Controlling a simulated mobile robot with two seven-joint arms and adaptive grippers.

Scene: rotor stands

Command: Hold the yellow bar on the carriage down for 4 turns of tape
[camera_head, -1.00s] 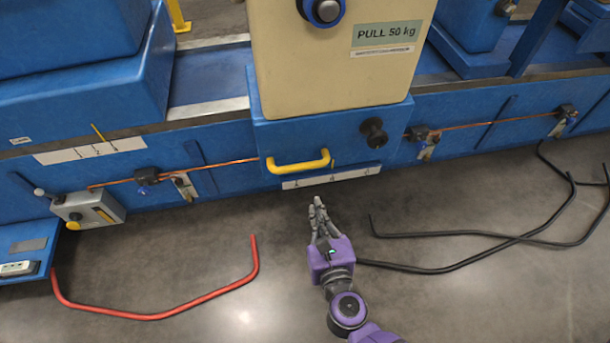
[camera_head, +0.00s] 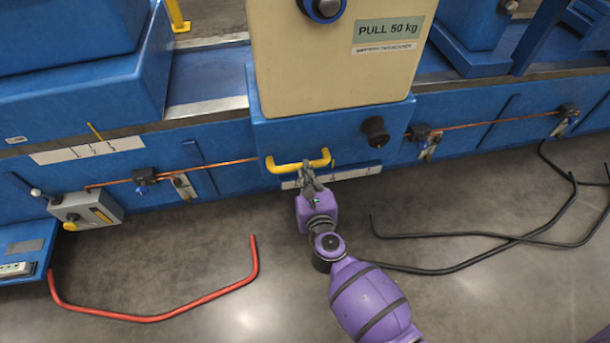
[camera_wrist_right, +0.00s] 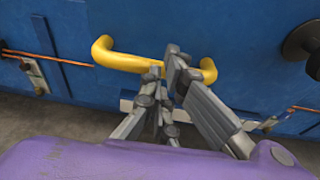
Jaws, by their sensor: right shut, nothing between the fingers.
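The yellow bar (camera_head: 290,164) is a bent handle on the front of the blue carriage (camera_head: 340,134). A white strip with marks (camera_head: 335,174) lies below the bar, partly hidden by the gripper. My left gripper is not in view.
A grey box with a lever and yellow button (camera_head: 87,211) stands at the left. A black knob (camera_head: 375,131) sits right of the bar. A red hose (camera_head: 150,317) and black cables (camera_head: 480,238) lie on the floor. A copper line runs along the blue bed.

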